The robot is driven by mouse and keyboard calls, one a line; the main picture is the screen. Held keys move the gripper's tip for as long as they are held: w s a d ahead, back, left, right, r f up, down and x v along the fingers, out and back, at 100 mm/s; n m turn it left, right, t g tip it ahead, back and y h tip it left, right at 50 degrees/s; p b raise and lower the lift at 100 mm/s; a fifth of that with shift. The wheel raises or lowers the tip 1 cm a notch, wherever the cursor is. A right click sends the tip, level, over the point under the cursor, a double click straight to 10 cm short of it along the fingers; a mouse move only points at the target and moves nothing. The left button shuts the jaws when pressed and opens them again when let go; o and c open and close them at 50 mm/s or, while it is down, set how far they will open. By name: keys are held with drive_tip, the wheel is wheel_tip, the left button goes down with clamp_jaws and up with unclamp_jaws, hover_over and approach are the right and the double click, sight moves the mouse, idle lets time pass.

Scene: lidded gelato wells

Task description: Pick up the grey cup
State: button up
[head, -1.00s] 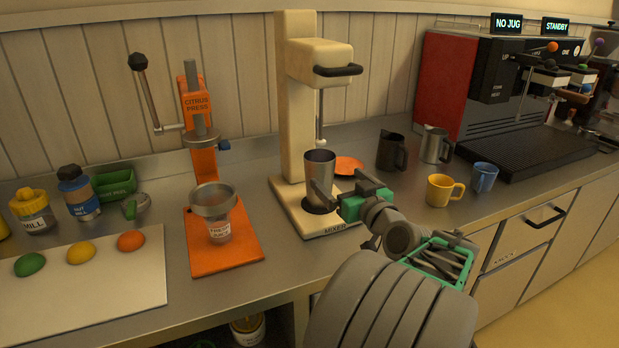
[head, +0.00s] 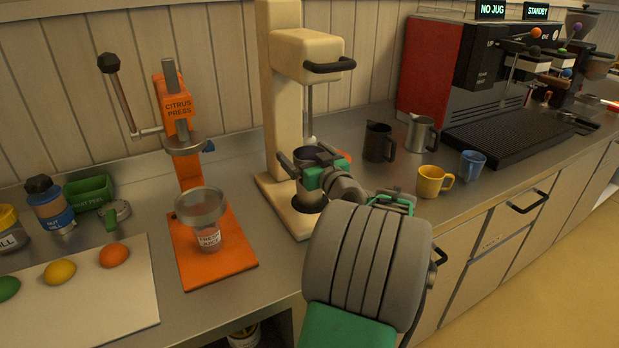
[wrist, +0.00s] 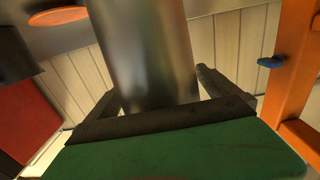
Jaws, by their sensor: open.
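The grey metal cup (head: 309,191) stands upright at the mixer (head: 278,110), above the dark pad on its base, under the whisk shaft. My gripper (head: 304,160) is at the cup's upper part, with one dark finger on each side. In the wrist view the cup's shiny wall (wrist: 148,50) fills the space between the two spread fingers of my gripper (wrist: 160,95). The jaws are open around the cup. Whether either finger touches it cannot be told. My gripper partly hides the cup in the head view.
The orange citrus press (head: 213,250) stands left of the mixer. A dark jug (head: 379,142), a steel jug (head: 421,133), a yellow mug (head: 433,182) and a blue mug (head: 472,164) stand to the right. An orange disc (wrist: 57,16) lies behind the cup.

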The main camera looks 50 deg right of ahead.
drive_tip(key=shift+c, duration=0.4)
drive_tip(key=c, duration=2)
drive_tip(key=shift+c, duration=0.2)
drive_tip(key=shift+r, duration=0.15)
